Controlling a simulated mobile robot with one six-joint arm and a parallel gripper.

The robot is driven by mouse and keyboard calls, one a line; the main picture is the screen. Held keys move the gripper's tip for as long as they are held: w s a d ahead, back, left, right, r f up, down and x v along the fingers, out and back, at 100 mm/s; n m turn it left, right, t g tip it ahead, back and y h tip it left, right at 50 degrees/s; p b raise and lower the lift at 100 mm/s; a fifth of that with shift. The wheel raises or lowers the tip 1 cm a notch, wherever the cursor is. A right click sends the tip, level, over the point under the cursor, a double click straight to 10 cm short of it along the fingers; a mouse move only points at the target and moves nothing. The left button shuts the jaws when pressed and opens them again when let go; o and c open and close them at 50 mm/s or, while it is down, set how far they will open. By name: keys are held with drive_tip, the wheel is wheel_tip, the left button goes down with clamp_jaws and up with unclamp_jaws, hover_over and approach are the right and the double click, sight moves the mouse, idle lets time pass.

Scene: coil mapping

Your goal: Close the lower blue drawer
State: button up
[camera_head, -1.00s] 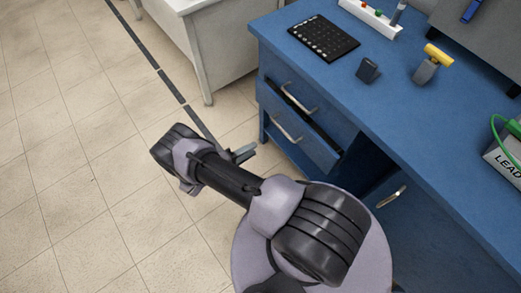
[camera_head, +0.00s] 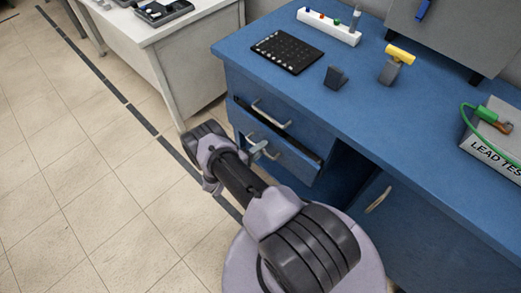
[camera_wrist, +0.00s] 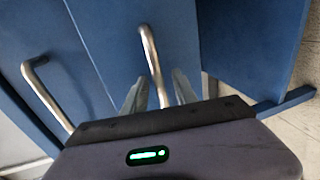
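The lower blue drawer (camera_head: 288,162) stands partly pulled out, with a dark gap along its top edge in the head view. In the wrist view its front (camera_wrist: 115,45) fills the middle, and its silver bar handle (camera_wrist: 151,50) runs down between my fingers. My gripper (camera_head: 259,151) is at this drawer's front in the head view. In the wrist view my gripper (camera_wrist: 157,90) is open, with one finger on each side of the handle. Whether a finger touches the handle I cannot tell.
The upper drawer's handle (camera_head: 271,113) is just above; it also shows at the left of the wrist view (camera_wrist: 45,95). A cupboard door (camera_head: 420,235) is at the right. A white desk (camera_head: 185,55) stands to the left. Tiled floor (camera_head: 90,180) is clear at the left.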

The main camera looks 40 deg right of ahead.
drive_tip(key=shift+c, duration=0.2)
clamp_jaws()
idle(1.2)
